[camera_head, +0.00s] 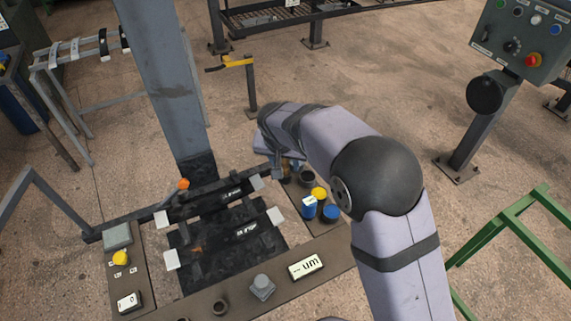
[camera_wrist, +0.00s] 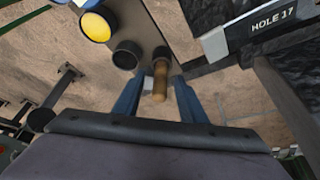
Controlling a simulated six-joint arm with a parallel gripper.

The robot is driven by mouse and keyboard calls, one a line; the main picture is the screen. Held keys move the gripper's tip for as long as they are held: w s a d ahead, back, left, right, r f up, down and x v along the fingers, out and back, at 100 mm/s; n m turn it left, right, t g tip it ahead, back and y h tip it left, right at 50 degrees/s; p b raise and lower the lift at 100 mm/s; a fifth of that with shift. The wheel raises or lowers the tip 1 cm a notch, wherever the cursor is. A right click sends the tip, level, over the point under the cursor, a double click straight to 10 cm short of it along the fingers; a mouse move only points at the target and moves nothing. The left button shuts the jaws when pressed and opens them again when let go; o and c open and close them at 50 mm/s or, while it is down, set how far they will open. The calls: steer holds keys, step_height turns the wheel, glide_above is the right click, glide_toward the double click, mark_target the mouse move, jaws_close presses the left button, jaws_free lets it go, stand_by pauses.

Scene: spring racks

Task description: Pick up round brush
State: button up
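The round brush (camera_wrist: 161,82) shows in the wrist view as a light wooden handle with a dark ring at its far end. Its bristles are not visible. My gripper (camera_wrist: 157,90) has its two blue fingers on either side of the handle, with a visible gap at each side. The gripper is open and does not appear to touch the handle. In the head view the brush cannot be made out clearly, because my arm covers much of that spot.
Beside the brush is an open black cup (camera_wrist: 126,55), then a yellow-topped container (camera_wrist: 95,27). In the head view, blue containers (camera_head: 331,213) stand close by. A black rack with a "HOLE 17" label (camera_wrist: 272,17) is at right in the wrist view. A grey post (camera_head: 165,80) rises behind the rack.

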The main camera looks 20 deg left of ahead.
steer(key=shift+w+f, duration=0.1)
steer(key=shift+f, duration=0.1)
jaws_close()
steer(key=shift+r, duration=0.1)
step_height(320, 180, up, 10)
steer(key=shift+f+b, duration=0.1)
steer(key=shift+b, duration=1.1)
